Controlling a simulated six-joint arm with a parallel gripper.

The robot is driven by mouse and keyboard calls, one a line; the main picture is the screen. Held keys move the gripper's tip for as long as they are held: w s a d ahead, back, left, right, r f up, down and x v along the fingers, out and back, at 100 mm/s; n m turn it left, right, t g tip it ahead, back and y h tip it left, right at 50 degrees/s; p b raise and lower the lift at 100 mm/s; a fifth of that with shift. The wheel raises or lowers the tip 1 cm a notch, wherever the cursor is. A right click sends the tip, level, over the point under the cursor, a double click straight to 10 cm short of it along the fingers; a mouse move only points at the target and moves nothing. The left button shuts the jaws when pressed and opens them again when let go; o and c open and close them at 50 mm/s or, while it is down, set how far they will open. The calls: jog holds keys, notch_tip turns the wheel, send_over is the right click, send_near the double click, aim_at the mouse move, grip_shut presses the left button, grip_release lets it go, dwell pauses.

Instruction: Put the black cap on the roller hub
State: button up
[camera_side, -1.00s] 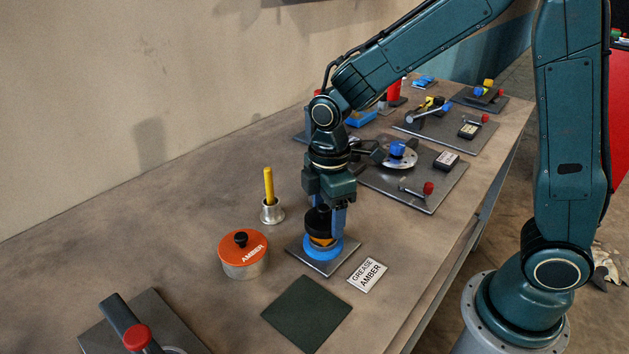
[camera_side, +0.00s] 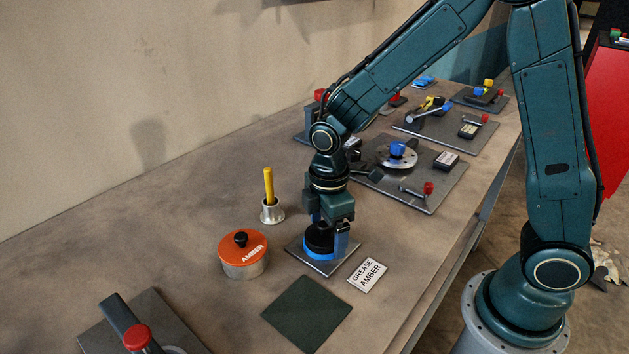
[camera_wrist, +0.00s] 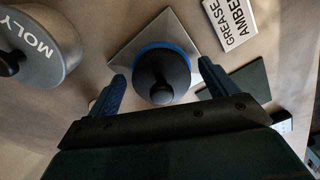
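The black cap (camera_side: 320,238), a round disc with a knob, sits on the blue ring of the roller hub (camera_side: 318,256) on a grey plate. My gripper (camera_side: 328,228) is low around the cap in the side view. In the wrist view my gripper (camera_wrist: 162,72) is open, with one finger on each side of the cap and a gap on both sides. The hub under the cap is hidden.
An orange-lidded AMBER pot (camera_side: 243,256) and a yellow stick in a metal cup (camera_side: 271,211) stand left. A GREASE AMBER card (camera_side: 367,275) and dark mat (camera_side: 307,313) lie in front. A grey MOLY pot (camera_wrist: 38,48) shows in the wrist view.

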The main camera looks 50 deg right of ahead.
jog(key=shift+r, duration=0.1)
notch_tip(320, 180, up, 12)
dwell(1.0)
jog(key=shift+r, duration=0.1)
dwell(0.4)
jog(key=s+d+r+m+t, duration=0.2)
jog(key=s+d+r+m, duration=0.1)
jog(key=s+m, duration=0.3)
jog(key=s+d+r+m+t, duration=0.3)
jog(key=s+m, duration=0.3)
jog(key=s, duration=0.5)
jog(key=shift+d+r+m+t, duration=0.3)
jog(key=shift+d+r+m, duration=0.1)
jog(key=shift+d, duration=0.25)
jog(key=shift+w, duration=0.1)
dwell(0.3)
